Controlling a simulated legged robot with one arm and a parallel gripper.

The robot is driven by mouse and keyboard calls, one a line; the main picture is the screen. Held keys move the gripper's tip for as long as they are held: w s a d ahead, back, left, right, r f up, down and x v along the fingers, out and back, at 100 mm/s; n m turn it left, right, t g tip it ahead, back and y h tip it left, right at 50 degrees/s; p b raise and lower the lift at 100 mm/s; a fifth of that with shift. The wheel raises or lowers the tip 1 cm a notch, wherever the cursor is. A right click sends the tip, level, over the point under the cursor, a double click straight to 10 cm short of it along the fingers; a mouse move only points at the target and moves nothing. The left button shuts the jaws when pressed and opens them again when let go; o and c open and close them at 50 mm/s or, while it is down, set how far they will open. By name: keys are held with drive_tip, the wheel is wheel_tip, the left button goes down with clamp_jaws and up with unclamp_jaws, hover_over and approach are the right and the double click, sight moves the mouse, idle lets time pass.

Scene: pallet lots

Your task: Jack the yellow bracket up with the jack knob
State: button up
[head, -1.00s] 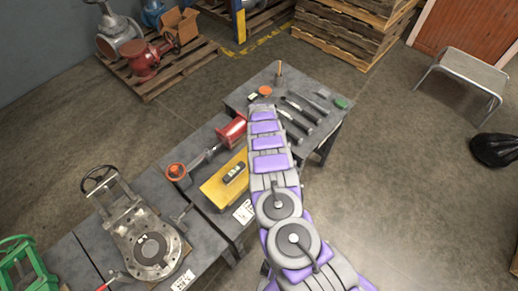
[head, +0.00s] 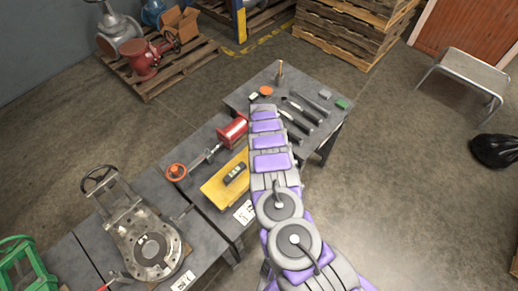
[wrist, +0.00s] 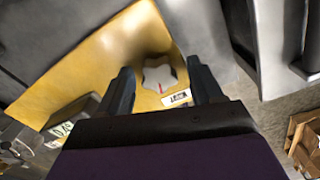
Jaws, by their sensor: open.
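The yellow bracket (head: 217,192) lies on the dark workbench, to the left of my arm, in the head view. In the wrist view its yellow face (wrist: 105,62) fills the left and middle. A pale grey, star-shaped knob (wrist: 158,75), the jack knob, shows on the bracket in the wrist view. My gripper (wrist: 160,66) is open, with one dark finger on each side of the knob in the picture. I cannot tell whether the fingers touch it or how far off it is. My arm hides the gripper and knob in the head view.
A small black device (head: 234,174) lies on the bracket. A round metal flange (head: 152,250) stands at left. Tools (head: 297,112) lie on the far bench.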

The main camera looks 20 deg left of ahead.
wheel_tip(320, 180, up, 17)
drive_tip(key=p, duration=0.2)
drive_tip(key=shift+r, duration=0.15)
idle(0.4)
drive_tip(key=shift+w+d, duration=0.15)
